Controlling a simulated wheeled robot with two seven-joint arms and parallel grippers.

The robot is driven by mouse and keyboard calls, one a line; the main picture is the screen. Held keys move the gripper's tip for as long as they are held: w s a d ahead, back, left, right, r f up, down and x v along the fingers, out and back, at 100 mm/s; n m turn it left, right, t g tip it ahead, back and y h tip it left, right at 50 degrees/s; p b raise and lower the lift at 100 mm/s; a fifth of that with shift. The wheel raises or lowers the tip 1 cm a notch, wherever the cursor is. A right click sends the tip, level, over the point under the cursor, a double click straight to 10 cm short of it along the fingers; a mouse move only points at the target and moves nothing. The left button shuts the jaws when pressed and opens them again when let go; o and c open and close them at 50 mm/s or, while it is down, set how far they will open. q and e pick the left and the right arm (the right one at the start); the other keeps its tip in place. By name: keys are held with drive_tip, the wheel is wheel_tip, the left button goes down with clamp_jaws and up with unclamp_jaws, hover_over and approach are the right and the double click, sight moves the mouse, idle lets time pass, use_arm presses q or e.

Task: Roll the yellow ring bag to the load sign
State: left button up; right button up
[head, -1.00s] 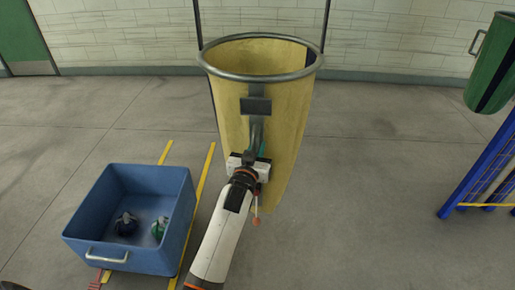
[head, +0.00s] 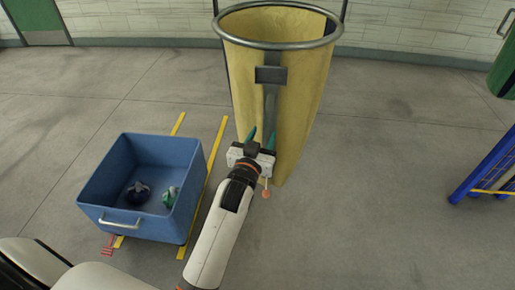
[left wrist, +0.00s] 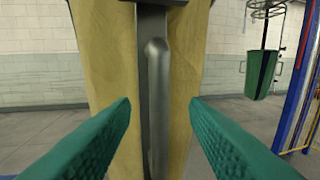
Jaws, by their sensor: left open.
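The yellow ring bag (head: 305,90) is a tall tapered bag with a grey metal ring at its top. It stands in front of my left gripper (head: 259,136). A grey strip with a bar handle runs down its near face, and the handle (left wrist: 158,85) shows in the left wrist view. There my open left gripper (left wrist: 160,106) has one green finger on each side of the handle, apart from it. The bag (left wrist: 105,70) fills the middle of that view. My right gripper and a load sign are not in view.
A blue bin (head: 140,227) with two small bundles stands at the left, by yellow floor lines (head: 205,185). A blue rack (head: 485,170) and a green bag (head: 506,68) are at the right. The floor between the bag and the rack is clear.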

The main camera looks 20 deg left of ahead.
use_arm(q)
drive_tip(key=shift+s+d, duration=0.15)
drive_tip(key=shift+s, duration=1.95)
drive_tip(key=s+d+f+m+g+h, duration=0.1)
drive_tip(key=s+f+g, duration=0.2)
drive_tip(key=f, duration=0.9)
drive_tip(key=s+d+f+m+g+h, duration=0.1)
drive_tip(key=s+d+f+g, duration=0.15)
drive_tip(key=f, duration=0.95)
drive_tip(key=s+d+f+m+g, duration=0.1)
drive_tip(key=s+f+g, duration=0.25)
drive_tip(key=f, duration=0.85)
drive_tip(key=s+a+f+g, duration=0.2)
drive_tip(key=s+f+g, duration=0.1)
drive_tip(key=s+f, duration=1.05)
drive_tip(key=s+a+f+g, duration=0.2)
drive_tip(key=s+f, duration=0.2)
drive_tip(key=s, duration=0.7)
drive_tip(key=s+a+f+g, duration=0.3)
drive_tip(key=s+f, duration=0.1)
drive_tip(key=s, duration=0.7)
drive_tip(key=shift+a, duration=0.25)
drive_tip(key=shift+w+f, duration=0.1)
drive_tip(key=shift+c, duration=0.5)
